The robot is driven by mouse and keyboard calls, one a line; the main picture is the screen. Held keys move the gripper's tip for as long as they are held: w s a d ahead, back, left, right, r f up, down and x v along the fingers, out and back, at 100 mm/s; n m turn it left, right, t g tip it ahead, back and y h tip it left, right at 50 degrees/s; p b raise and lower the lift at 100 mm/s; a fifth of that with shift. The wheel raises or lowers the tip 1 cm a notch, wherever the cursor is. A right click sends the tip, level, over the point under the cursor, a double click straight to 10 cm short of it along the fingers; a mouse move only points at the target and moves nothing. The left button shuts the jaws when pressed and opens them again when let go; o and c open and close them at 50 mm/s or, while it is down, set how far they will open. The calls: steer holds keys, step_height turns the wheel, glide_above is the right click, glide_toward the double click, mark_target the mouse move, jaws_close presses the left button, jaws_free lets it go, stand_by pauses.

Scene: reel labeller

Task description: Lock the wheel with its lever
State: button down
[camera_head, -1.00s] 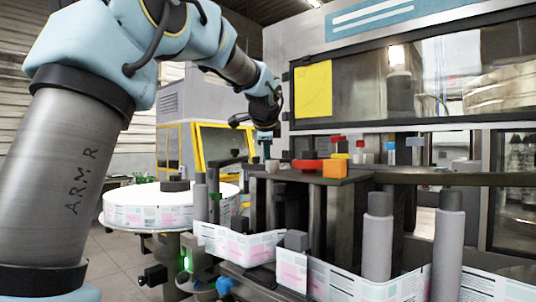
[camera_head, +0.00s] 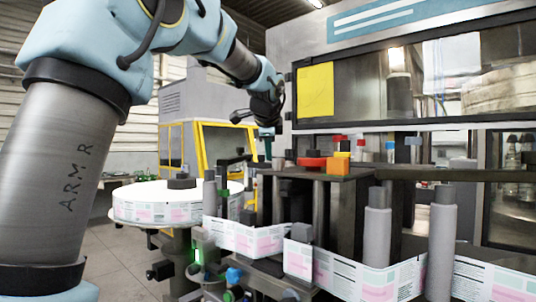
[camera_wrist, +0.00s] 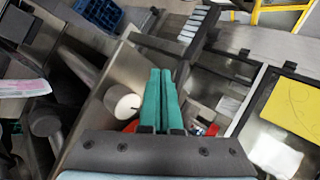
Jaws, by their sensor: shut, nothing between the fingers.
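My gripper (camera_head: 267,148) hangs beside the left end of the dark platform in the head view. Its two green fingers (camera_wrist: 161,98) lie together in the wrist view, shut and empty. A red disc-like part (camera_head: 312,162) sits on the platform; I cannot tell surely whether it is the wheel. An orange block (camera_head: 337,167) stands on the platform's front right. In the wrist view, a pale round knob (camera_wrist: 127,107) is left of the fingers, and the fingers partly hide red parts behind them. I cannot clearly make out the lever.
A white label reel (camera_head: 150,192) lies flat at the left. A label strip (camera_head: 335,270) runs past grey upright rollers (camera_head: 442,235) in front. The machine's window with a yellow sheet (camera_head: 315,90) stands behind. A yellow-framed cabinet (camera_head: 200,148) is at the back left.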

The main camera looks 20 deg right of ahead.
steer(key=a+b+v, duration=0.1)
steer(key=b+v, duration=0.1)
steer(key=v, duration=0.7)
steer(key=shift+w, duration=0.35)
